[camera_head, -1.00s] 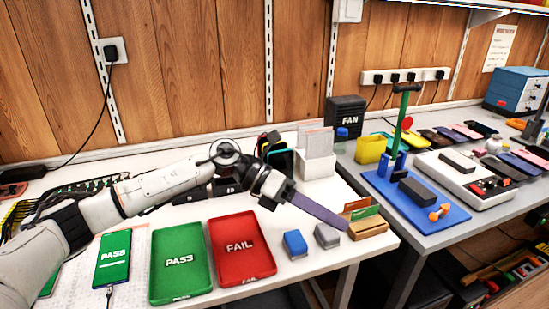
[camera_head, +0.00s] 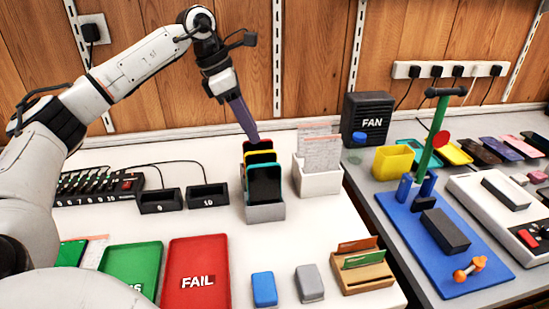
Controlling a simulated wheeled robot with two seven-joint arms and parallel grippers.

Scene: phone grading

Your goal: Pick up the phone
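A grey rack (camera_head: 265,213) stands on the white table and holds several upright phones, one behind another. A phone with a green screen (camera_head: 71,253) lies at the lower left, partly hidden by my arm. My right gripper is not in view.
A white card holder (camera_head: 318,180) stands close right of the rack, with two black numbered displays (camera_head: 160,201) on its left. Green (camera_head: 132,262) and red FAIL (camera_head: 196,272) trays, blue (camera_head: 264,289) and grey blocks lie in front. The wooden wall is close behind.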

